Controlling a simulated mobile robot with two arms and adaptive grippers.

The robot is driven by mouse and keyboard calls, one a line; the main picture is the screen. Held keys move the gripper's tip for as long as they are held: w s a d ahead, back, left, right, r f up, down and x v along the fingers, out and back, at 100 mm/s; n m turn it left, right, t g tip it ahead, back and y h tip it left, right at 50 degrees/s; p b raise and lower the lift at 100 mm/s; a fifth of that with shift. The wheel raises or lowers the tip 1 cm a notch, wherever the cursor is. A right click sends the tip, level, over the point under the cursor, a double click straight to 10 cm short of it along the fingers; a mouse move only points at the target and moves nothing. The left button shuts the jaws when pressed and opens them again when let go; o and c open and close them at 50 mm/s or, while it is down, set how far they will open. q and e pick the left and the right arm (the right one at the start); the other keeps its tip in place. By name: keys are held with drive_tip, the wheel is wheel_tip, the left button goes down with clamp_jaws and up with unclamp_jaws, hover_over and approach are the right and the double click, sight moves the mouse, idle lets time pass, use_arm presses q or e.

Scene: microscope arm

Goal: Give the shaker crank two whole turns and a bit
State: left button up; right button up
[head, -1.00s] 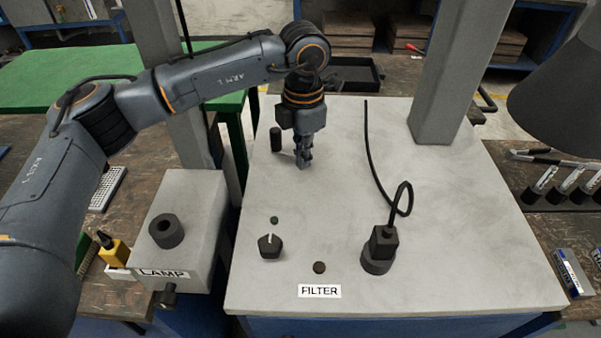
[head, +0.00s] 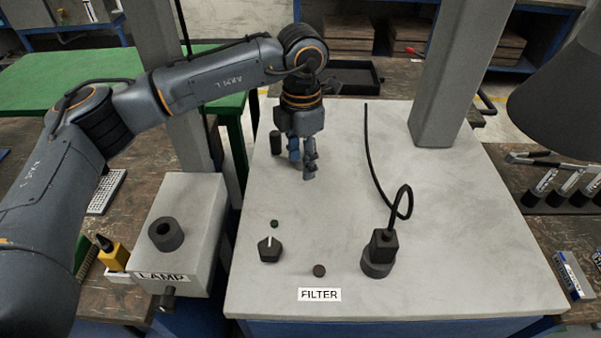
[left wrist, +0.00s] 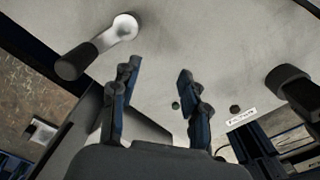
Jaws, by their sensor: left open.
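The shaker crank shows in the left wrist view as a pale metal arm (left wrist: 108,36) with a black cylindrical handle (left wrist: 75,62) at its end. In the head view the upright black handle (head: 275,142) stands at the back left of the grey bench top, and my gripper hides the crank's metal arm. My left gripper (head: 307,172) points down just right of the handle, apart from it. Its two fingers (left wrist: 160,72) are open with nothing between them. My right gripper is in neither view.
On the grey bench top (head: 450,230) are a pointer knob (head: 270,249), a green button (head: 274,223), a dark button (head: 319,270) and a corded black plug (head: 379,252). A lamp box (head: 198,215) stands left. A grey column (head: 452,80) rises at the back right.

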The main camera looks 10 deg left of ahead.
use_arm(q)
wheel_tip(320, 180, up, 8)
drive_tip(key=p, duration=0.3)
drive_tip(key=shift+p, duration=0.4)
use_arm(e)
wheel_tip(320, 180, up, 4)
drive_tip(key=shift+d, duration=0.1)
